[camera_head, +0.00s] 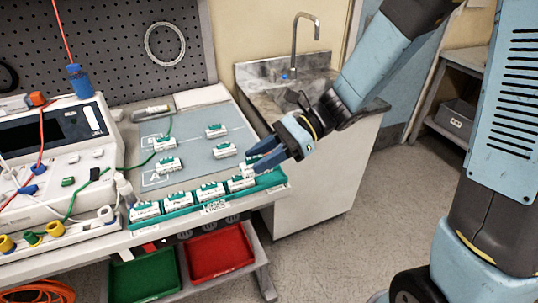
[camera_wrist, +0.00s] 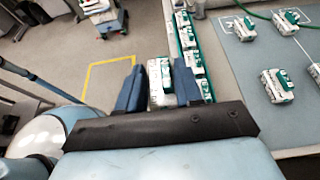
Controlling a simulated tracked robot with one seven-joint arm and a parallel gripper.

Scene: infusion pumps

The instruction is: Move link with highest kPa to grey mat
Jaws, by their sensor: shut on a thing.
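My gripper (camera_head: 262,156) is over the right end of the teal tray at the bench's front edge. In the wrist view its two blue fingers (camera_wrist: 158,88) are shut on a white and green link (camera_wrist: 160,76), beside the tray row; the fingers mostly hide it in the head view. The teal tray (camera_head: 180,213) holds a row of several similar links (camera_head: 178,200). The grey mat (camera_head: 195,147), with marked areas, lies behind the tray. Several links stand apart on it, one at the back (camera_head: 216,130) and one at the front left (camera_head: 168,164). The kPa readings are too small to read.
A white pump device (camera_head: 60,130) with cables stands left of the mat. A sink (camera_head: 300,75) is at the right behind. A green bin (camera_head: 145,275) and a red bin (camera_head: 218,252) sit below the bench. Bare mat lies between the standing links.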

